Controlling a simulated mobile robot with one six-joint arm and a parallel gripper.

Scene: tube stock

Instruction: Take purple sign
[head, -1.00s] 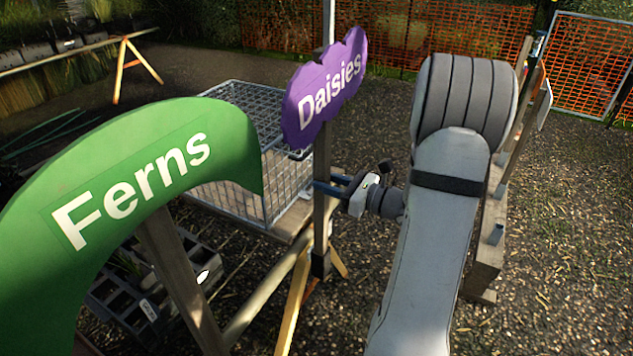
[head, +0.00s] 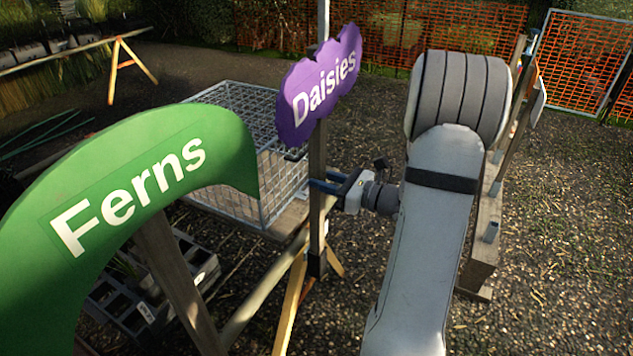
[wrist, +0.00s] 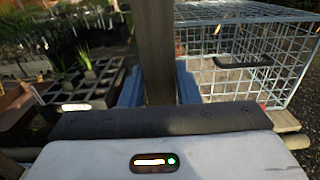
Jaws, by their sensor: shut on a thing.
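The purple sign (head: 318,88) reads "Daisies" and stands upright on a wooden post in the middle of the head view. My gripper (head: 320,184) is at the post below the purple board. In the wrist view the blue fingers of my gripper (wrist: 159,88) lie on both sides of the purple sign's post (wrist: 157,45), shut on it. The purple board is out of the wrist view. The post's lower end is by the trestle, beside a dark holder.
A green "Ferns" sign (head: 130,185) fills the left front, close to the purple sign. A wire cage (head: 240,105) stands on a table behind the post. A wooden rail (head: 478,265) stands at right. Open gravel (head: 560,220) lies farther right.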

